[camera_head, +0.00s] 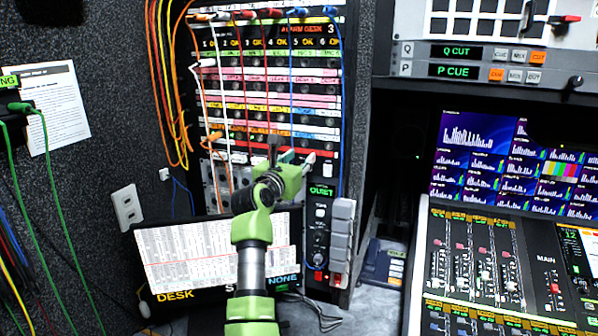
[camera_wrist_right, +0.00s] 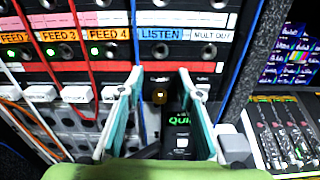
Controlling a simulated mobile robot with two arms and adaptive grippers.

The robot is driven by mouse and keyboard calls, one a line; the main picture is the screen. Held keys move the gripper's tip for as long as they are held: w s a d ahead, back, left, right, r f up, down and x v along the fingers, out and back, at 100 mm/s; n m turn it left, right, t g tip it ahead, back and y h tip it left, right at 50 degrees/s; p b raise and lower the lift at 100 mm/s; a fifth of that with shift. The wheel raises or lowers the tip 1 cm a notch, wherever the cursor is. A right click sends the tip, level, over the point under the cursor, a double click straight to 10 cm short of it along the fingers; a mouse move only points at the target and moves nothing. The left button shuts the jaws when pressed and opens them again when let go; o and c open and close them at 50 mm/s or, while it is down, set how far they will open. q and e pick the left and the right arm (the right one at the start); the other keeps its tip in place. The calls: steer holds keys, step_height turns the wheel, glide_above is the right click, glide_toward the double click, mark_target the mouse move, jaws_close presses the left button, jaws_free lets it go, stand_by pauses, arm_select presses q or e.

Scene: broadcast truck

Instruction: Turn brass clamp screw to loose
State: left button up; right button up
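A small brass-coloured spot (camera_wrist_right: 160,97), which looks like the brass clamp screw, sits on the dark panel just above the green "QUIET" display. It shows between the fingers of my right gripper (camera_wrist_right: 160,76) in the right wrist view. The two pale teal fingers are apart, one on each side of it, with clear space between; no contact is visible. I cannot tell which way the screw is turned. In the head view my right gripper (camera_head: 299,158) is in front of the lower rack, above the "QUIET" panel (camera_head: 321,205), and the screw cannot be made out. My left gripper is not in view.
A patch rack (camera_head: 265,95) with orange, white, red and blue cables hanging over it stands behind the gripper. A lit document screen (camera_head: 215,250) is below left. A grey handset-like block (camera_head: 341,240) is beside the panel. A mixing console (camera_head: 480,265) lies right.

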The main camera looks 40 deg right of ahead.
mark_target(304, 133)
step_height(304, 133, up, 6)
stand_by(0.4)
stand_by(0.3)
